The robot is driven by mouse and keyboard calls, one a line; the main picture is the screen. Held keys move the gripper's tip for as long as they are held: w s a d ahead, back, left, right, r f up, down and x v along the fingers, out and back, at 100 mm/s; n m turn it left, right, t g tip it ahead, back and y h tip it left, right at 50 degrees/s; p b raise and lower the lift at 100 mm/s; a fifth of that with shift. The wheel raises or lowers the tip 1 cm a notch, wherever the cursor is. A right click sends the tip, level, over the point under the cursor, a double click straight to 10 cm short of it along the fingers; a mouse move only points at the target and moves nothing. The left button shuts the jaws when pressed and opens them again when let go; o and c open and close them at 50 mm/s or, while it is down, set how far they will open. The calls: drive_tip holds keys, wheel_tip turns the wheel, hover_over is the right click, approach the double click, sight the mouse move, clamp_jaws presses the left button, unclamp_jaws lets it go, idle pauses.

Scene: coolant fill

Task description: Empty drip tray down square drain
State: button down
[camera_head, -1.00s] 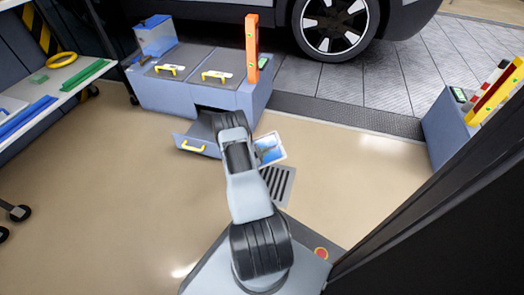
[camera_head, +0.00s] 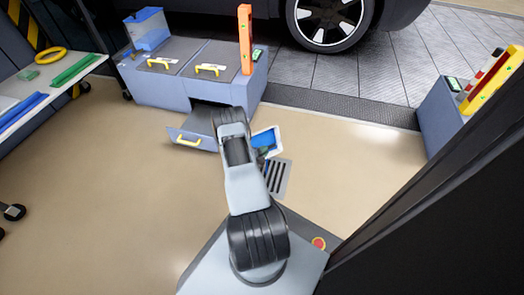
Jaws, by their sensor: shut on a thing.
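The drip tray (camera_head: 277,136), a small tray with a white rim and blue inside, shows just right of my arm's far end. It looks held above the floor and somewhat tilted. My gripper (camera_head: 263,152) is a small dark shape at the tray's near left side, shut on it. My arm hides part of the gripper and the tray's left end. The square drain (camera_head: 279,180), a grate with dark slots in the floor, lies just nearer than the tray. Its left part is hidden behind my arm.
A grey-blue cabinet (camera_head: 165,90) stands behind, its drawer (camera_head: 190,134) with a yellow handle pulled out close left of my arm. An orange post (camera_head: 245,40) rises from it. A shelf (camera_head: 45,100) is at left, a box (camera_head: 440,115) at right. The floor between is clear.

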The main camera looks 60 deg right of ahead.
drive_tip(key=shift+s+a+f+m+h, duration=0.4)
drive_tip(key=shift+s+f+m, duration=0.2)
drive_tip(key=shift+m, duration=0.2)
drive_tip(key=shift+s+a+f+m+h, duration=0.25)
drive_tip(key=shift+s+f+m+h, duration=0.25)
drive_tip(key=shift+m, duration=0.3)
drive_tip(key=shift+s, duration=0.1)
